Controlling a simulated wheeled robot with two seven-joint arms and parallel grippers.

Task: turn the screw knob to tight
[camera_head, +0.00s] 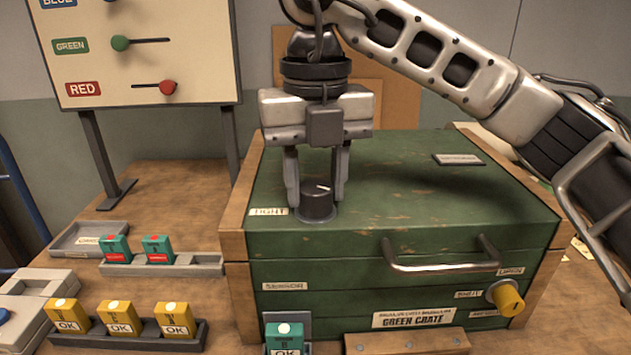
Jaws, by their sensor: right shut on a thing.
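The black screw knob (318,203) stands on the top of the green crate (400,190), near its front left corner. A label reading "TIGHT" (268,212) is just left of the knob. A pale mark shows on the knob's top, pointing toward the right. My right gripper (317,195) points straight down over the crate, its two fingers on either side of the knob and shut on it. My left gripper is not in view.
The crate has a metal handle (440,262) and a yellow knob (507,298) on its front. Trays with teal blocks (158,249) and yellow "OK" blocks (122,319) lie left. A slider board (145,60) stands behind them.

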